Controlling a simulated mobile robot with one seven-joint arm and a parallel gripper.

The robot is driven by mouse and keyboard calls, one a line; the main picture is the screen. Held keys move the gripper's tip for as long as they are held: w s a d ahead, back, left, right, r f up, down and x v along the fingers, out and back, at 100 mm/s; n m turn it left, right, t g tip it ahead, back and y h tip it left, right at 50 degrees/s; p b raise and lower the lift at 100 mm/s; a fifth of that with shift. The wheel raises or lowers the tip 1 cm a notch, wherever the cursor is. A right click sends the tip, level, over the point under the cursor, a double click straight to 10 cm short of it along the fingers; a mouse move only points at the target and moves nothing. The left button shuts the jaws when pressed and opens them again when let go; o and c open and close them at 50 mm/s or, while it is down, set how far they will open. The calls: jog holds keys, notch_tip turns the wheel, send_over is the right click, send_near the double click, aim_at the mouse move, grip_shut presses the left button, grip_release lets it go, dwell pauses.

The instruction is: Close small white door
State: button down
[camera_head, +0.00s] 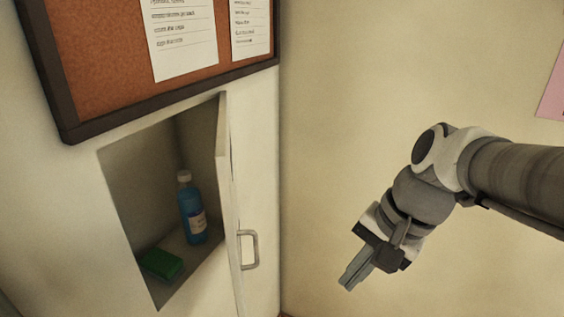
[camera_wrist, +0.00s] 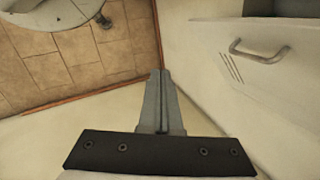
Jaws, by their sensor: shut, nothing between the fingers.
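The small white door (camera_head: 227,200) stands open at the right side of a wall recess in the head view. It is swung out and seen nearly edge-on. Its metal handle (camera_head: 248,250) is on the face turned to the right. In the wrist view a pale panel with slots (camera_wrist: 250,70) and a metal handle (camera_wrist: 262,52) shows at the upper right; it looks like the same door. My gripper (camera_head: 352,277) is shut and empty, pointing down and left, to the right of the door and apart from it. Its closed fingers (camera_wrist: 160,102) also show in the wrist view.
Inside the recess (camera_head: 140,170) are a blue bottle (camera_head: 193,212) and a green block (camera_head: 161,264). A cork board (camera_head: 110,45) with papers hangs above. The wall corner lies behind the door. Tiled floor (camera_wrist: 85,60) and a round pale object (camera_wrist: 45,12) show in the wrist view.

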jog(key=w+a+f+m+g+y+b, duration=0.25)
jog(key=w+a+f+m+y, duration=0.25)
jog(key=w+m, duration=0.3)
jog(key=s+a+r+x, duration=0.1)
jog(key=a+r+x, duration=0.1)
jog(key=x, duration=1)
jog(key=shift+f, duration=0.2)
jog(key=shift+s+a+g, duration=0.15)
jog(key=shift+a+g, duration=0.1)
